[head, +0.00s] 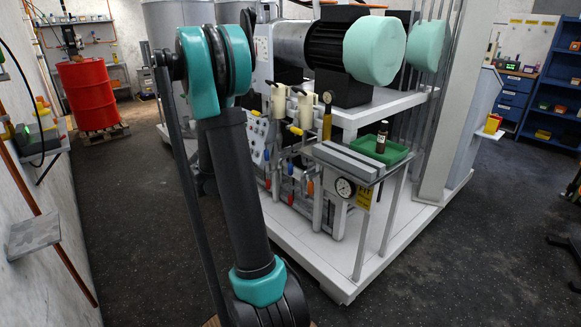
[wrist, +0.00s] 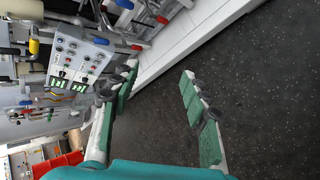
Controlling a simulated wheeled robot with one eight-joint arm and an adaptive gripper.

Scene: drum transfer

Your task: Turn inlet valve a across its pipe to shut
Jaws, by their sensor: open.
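My gripper (wrist: 160,72) shows in the wrist view with its two green-padded fingers wide apart and nothing between them. Dark floor and the white skid edge lie behind the gap. In the head view my arm hides the gripper.
A control panel (wrist: 80,62) with knobs and green displays is left of the fingers. The white skid base (head: 330,272) borders open dark floor. A green tray (head: 380,150) holds a brown bottle (head: 382,135). A gauge (head: 345,187) hangs below. A red drum (head: 88,95) stands back left.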

